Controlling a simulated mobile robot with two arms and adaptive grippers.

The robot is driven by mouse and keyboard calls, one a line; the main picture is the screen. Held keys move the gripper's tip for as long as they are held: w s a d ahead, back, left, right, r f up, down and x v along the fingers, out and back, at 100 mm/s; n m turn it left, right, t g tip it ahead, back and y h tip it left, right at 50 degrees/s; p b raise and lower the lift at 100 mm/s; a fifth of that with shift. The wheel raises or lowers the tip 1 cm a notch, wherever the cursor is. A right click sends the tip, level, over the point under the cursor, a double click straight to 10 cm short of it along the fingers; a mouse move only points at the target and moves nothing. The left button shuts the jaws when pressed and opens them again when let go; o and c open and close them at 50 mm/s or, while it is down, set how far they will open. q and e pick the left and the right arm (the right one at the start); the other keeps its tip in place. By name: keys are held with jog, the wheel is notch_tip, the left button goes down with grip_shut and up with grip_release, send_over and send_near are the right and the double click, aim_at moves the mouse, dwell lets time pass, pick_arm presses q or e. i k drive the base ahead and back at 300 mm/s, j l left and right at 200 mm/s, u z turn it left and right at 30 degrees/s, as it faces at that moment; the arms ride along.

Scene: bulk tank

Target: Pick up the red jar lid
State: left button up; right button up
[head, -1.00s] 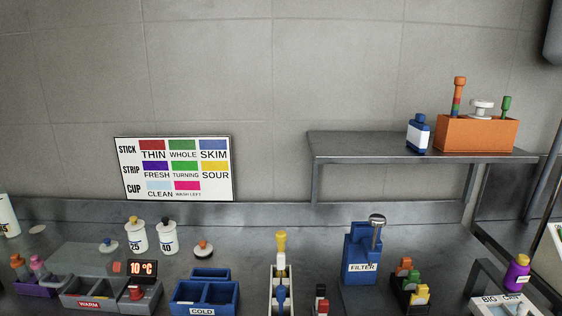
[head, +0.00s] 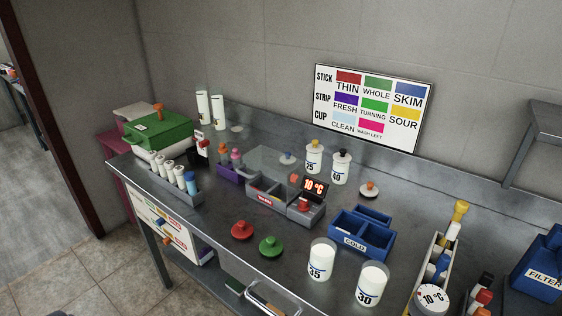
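The red jar lid (head: 242,230) lies on the steel counter near its front edge in the head view. It is a flat round disc with a knob on top. A similar green lid (head: 271,246) lies just to its right, a little closer to the front. Nothing covers the red lid. Neither of my grippers shows in the head view.
Two white jars marked 35 (head: 320,262) and 30 (head: 370,284) stand right of the lids. Behind are a grey warm box (head: 272,203) and a blue cold box (head: 360,232). A tube rack (head: 186,196) stands left. Bare counter surrounds the red lid's left side.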

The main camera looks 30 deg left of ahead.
aim_at(242, 230)
jog(key=u, duration=1.3)
